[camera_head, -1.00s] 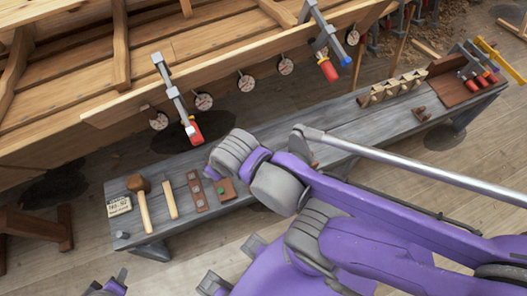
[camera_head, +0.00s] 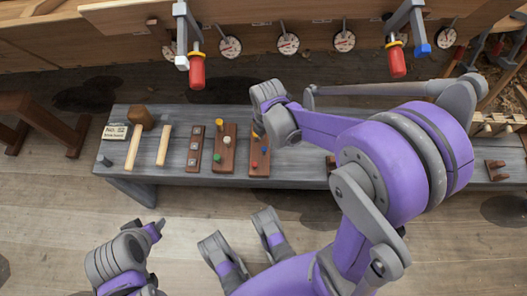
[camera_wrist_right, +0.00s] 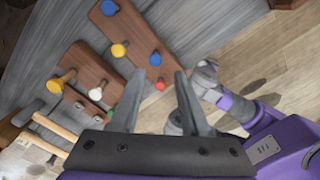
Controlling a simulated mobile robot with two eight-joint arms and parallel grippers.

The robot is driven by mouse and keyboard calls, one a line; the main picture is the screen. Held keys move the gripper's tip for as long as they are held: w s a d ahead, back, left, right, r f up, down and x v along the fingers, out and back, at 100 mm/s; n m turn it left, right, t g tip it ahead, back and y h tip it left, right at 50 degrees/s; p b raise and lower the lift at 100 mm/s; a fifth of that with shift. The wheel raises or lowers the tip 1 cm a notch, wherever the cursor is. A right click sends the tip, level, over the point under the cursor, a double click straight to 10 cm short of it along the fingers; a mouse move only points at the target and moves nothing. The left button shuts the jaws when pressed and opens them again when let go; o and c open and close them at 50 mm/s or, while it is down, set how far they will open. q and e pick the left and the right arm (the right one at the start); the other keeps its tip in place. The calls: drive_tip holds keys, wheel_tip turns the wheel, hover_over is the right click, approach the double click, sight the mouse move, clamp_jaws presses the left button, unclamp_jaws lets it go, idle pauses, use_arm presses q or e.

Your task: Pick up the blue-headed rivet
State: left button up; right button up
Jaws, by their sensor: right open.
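Two blue-headed rivets stand in a brown block (camera_wrist_right: 141,40) in the wrist view. One blue rivet (camera_wrist_right: 155,59) is near my gripper, between a yellow rivet (camera_wrist_right: 119,49) and a red rivet (camera_wrist_right: 160,84). The other (camera_wrist_right: 109,7) is at the block's far end. The head view shows one blue head (camera_head: 264,150) on the block (camera_head: 259,171); my right wrist (camera_head: 270,98) covers the block's far part. My right gripper (camera_wrist_right: 161,73) is open and empty, fingertips near the red and nearer blue rivets. My left gripper (camera_head: 155,228) is low left, jaws unclear.
A neighbouring block (camera_head: 229,166) holds yellow, white and green rivets. Red-handled clamps (camera_head: 197,70) hang from the hull above the bench.

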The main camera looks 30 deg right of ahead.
sight(264, 149)
wheel_tip(264, 149, down, 5)
drive_tip(key=shift+a+b, duration=0.15)
drive_tip(key=shift+b, duration=0.55)
drive_tip(key=f, duration=0.1)
drive_tip(key=f+b, duration=0.1)
drive_tip(key=f, duration=0.1)
drive_tip(key=f+b, duration=0.1)
drive_tip(key=f, duration=0.1)
drive_tip(key=shift+w+a, duration=0.15)
drive_tip(key=shift+w, duration=0.2)
drive_tip(key=shift+r, duration=0.1)
clamp_jaws()
